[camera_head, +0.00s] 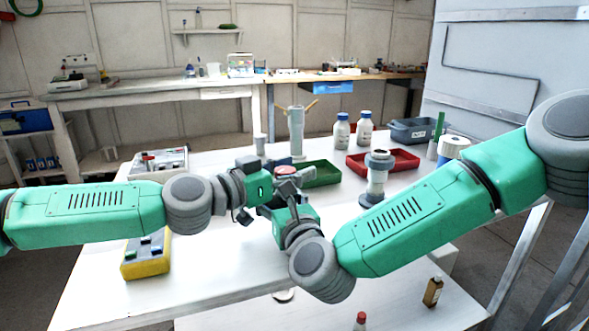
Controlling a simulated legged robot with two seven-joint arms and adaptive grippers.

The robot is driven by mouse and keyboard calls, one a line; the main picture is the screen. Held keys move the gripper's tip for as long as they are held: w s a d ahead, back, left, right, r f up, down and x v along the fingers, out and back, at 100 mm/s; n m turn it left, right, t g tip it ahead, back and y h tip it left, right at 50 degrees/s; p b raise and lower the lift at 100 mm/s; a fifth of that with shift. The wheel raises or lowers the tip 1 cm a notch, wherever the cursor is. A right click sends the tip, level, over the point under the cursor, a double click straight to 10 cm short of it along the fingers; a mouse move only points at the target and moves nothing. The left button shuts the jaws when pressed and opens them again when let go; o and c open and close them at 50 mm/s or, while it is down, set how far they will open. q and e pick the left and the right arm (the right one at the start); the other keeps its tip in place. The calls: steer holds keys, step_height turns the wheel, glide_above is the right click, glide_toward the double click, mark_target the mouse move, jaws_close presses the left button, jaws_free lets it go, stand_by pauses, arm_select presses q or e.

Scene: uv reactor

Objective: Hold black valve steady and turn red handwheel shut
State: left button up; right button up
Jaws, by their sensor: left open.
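A small dark red disc, which looks like the red handwheel (284,170), shows just above the grippers in the middle of the table. My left gripper (294,180) comes in from the left and is open, with its grey fingers right beside the disc. I cannot tell whether they touch it. My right gripper (287,194) reaches up from below, close under the left one. Its fingers overlap the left gripper and dark parts, so its opening is unclear. The black valve cannot be made out apart from the dark gripper parts and is probably hidden behind them.
A green tray (322,174), a red tray (405,160) and a grey-white cylindrical fitting (376,178) stand behind and right. Two white bottles (341,131) stand at the back. A yellow control box (146,258) sits front left.

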steer(key=shift+f, duration=0.15)
arm_select(q)
jaws_close()
arm_select(e)
steer(key=shift+d, duration=0.1)
arm_select(q)
steer(key=shift+g, duration=0.3)
